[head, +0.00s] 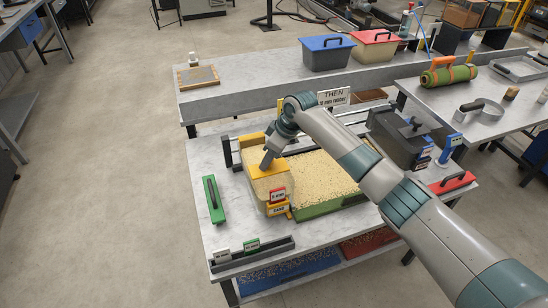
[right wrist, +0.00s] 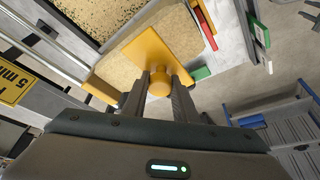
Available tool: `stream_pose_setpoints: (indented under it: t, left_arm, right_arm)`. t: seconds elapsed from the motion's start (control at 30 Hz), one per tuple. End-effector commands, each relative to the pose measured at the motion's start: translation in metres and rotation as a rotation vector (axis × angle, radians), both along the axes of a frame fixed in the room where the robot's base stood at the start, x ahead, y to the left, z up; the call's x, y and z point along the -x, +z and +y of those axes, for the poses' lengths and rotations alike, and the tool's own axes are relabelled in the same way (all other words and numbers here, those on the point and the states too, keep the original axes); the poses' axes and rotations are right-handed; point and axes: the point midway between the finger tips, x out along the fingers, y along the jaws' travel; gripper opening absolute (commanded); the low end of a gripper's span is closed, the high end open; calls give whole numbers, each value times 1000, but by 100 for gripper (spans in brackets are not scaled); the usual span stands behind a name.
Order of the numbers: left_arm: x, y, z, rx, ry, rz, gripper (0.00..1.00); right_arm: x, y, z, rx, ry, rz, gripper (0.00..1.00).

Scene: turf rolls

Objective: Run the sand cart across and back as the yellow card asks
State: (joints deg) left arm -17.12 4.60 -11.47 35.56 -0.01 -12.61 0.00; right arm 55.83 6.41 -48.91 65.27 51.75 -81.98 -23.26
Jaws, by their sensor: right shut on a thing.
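The sand cart (head: 266,197) is a pale, sand-filled box with a yellow top plate and an orange SAND tag on its front. It stands at the left end of the green tray (head: 310,208) of pale grains. My right gripper (head: 267,160) points down at the cart's top. In the right wrist view its fingers (right wrist: 159,92) are shut on the cart's yellow knob (right wrist: 160,80). The yellow card (right wrist: 14,87) shows at the left of the right wrist view, partly cut off, with "5 min" readable. My left gripper is not in view.
A white THEN sign (head: 333,97) stands behind the tray. A dark grey box (head: 398,138) is at the right. A dark rack (head: 252,254) lines the front edge.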

Motion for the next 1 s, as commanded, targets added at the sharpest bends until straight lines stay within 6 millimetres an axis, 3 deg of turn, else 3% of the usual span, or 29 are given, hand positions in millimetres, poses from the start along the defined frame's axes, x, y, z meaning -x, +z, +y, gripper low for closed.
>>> stream_pose_setpoints:
  t: [0.3, 0.33, 0.4, 0.77, 1.0]
  left_arm:
    - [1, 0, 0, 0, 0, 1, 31]
    - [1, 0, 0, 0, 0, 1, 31]
    - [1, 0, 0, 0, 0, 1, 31]
    - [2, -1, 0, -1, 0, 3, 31]
    - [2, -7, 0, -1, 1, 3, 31]
  right_arm:
    - [1, 2, 6, -9, 5, -2, 0]
    - [1, 2, 6, -9, 6, -2, 30]
    - [1, 2, 6, -8, 6, -2, 44]
    - [1, 2, 3, -4, 4, -1, 44]
    - [3, 16, -3, -4, 4, -4, 44]
